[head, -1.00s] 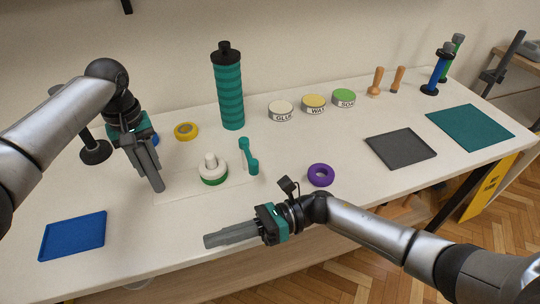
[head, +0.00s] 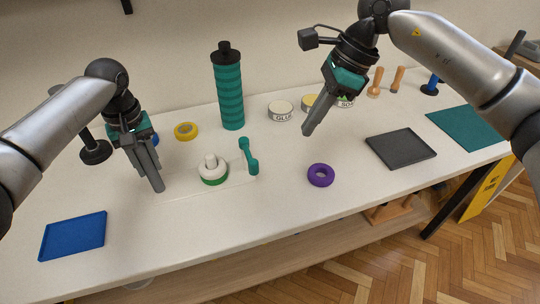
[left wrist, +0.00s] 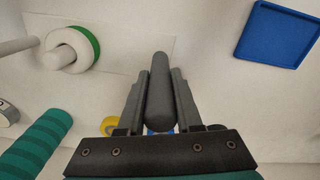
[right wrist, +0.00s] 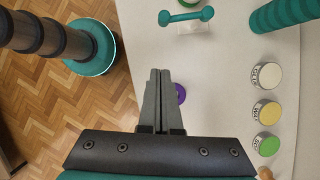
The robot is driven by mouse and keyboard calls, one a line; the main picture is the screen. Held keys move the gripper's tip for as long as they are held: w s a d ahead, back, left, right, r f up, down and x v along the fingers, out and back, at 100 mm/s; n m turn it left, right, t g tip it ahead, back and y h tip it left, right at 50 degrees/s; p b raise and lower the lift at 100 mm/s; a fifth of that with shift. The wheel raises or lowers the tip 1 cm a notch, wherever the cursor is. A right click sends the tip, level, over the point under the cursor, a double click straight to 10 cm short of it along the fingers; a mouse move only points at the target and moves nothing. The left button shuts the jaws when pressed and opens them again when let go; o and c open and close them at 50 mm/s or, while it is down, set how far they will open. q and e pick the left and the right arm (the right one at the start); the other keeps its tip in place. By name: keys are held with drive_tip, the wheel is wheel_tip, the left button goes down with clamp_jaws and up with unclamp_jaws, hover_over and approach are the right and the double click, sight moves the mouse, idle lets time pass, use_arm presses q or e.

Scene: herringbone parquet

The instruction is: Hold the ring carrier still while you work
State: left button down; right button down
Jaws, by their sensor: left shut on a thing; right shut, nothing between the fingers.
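The ring carrier is a pale flat plate (head: 235,190) on the table. A white post with a white ring and a green ring (head: 214,181) stands on it; this stack also shows in the left wrist view (left wrist: 88,48). A teal dumbbell-shaped piece (head: 248,156) is at its right end. My left gripper (head: 158,184) is at the plate's left end, shut on a dark grey rounded bar (left wrist: 160,95). Whether the bar joins the plate is hidden. My right gripper (head: 307,130) is shut and empty above the table, behind the purple ring (head: 312,174).
A teal striped bottle (head: 228,95), yellow tape roll (head: 180,131) and labelled tins (head: 279,115) stand behind. A blue tray (head: 72,238) lies left, a grey tray (head: 400,148) and teal mat (head: 470,127) right. Free table surrounds the purple ring.

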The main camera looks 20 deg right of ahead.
sight(248, 153)
use_arm(q)
drive_tip(key=shift+s+f, duration=0.1)
drive_tip(key=shift+f, duration=0.1)
use_arm(e)
drive_tip(key=w+a+f, duration=0.2)
drive_tip(key=a+f, duration=0.5)
drive_tip(key=f, duration=0.2)
drive_tip(key=shift+a, duration=0.2)
drive_tip(key=shift+a+f, duration=0.1)
idle(0.5)
drive_tip(key=shift+a+m, duration=0.2)
drive_tip(key=shift+m, duration=0.2)
